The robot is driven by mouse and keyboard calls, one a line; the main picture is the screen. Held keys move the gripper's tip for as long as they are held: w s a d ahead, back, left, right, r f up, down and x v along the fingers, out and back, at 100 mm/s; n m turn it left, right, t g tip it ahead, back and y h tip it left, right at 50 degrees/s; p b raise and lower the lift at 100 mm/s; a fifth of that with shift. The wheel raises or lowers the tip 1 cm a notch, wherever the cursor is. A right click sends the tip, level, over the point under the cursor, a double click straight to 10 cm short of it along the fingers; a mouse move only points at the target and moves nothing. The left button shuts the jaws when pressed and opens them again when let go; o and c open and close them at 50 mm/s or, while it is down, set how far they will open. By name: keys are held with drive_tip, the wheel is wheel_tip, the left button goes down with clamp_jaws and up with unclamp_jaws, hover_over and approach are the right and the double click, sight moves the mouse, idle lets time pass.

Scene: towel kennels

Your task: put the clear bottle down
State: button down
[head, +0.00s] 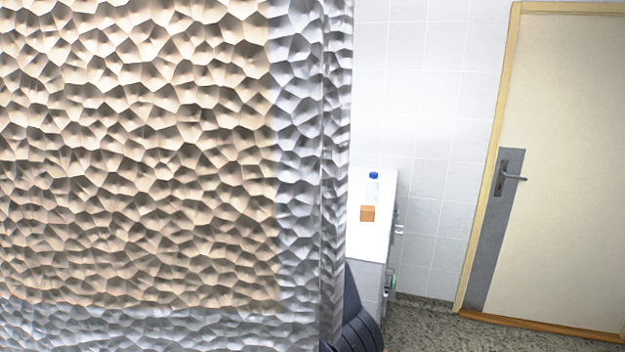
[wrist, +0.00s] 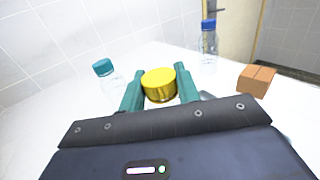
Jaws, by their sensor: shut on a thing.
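In the wrist view, my gripper (wrist: 160,82) has its two teal fingers on either side of a yellow cylindrical thing (wrist: 159,86) and is shut on it. Its lower part is hidden behind my gripper's body, so I cannot tell whether it is a cap on a clear bottle. Two clear bottles stand upright apart from my fingers: a teal-capped bottle (wrist: 110,82) to the left and a blue-capped bottle (wrist: 208,50) to the right, farther back. The blue-capped bottle also shows in the head view (head: 373,187). My gripper is not visible there.
A white counter (wrist: 45,105) lies under these things, against a white tiled wall. An orange-brown box (wrist: 256,80) sits on its right part. In the head view, a large bumpy panel (head: 150,150) blocks the left half, and a closed door (head: 565,170) stands at the right.

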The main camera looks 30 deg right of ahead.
drive_tip(key=shift+f, duration=0.1)
drive_tip(key=c, duration=1)
unclamp_jaws()
